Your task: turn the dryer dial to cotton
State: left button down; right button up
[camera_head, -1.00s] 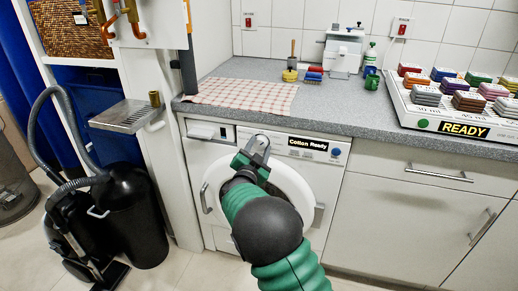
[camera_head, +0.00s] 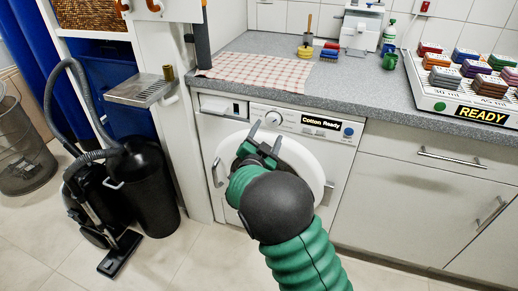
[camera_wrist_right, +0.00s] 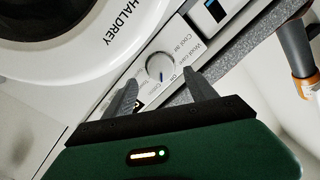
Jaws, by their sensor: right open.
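The white dryer (camera_head: 210,127) stands under the counter, with a round door and a display (camera_head: 321,122) reading "Cotton Ready". Its white round dial (camera_head: 273,118) is left of the display. In the right wrist view the dial (camera_wrist_right: 160,67) has a dark pointer mark on its lower side, with small labels around it, some hard to read. My right gripper (camera_head: 265,137) is open and empty in front of the dryer's upper front. In the wrist view its fingers (camera_wrist_right: 162,82) are spread below the dial, apparently not gripping it. My left gripper is not in view.
The grey counter (camera_head: 385,90) juts above the dryer. A checkered cloth (camera_head: 255,70) lies on it, and a tray with coloured blocks (camera_head: 440,98) reads "READY". A black vacuum cleaner (camera_head: 145,185) and a metal shelf (camera_head: 140,92) stand left.

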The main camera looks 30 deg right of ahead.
jog(key=p+v, duration=0.2)
jog(key=v, duration=1)
jog(key=shift+f, duration=0.1)
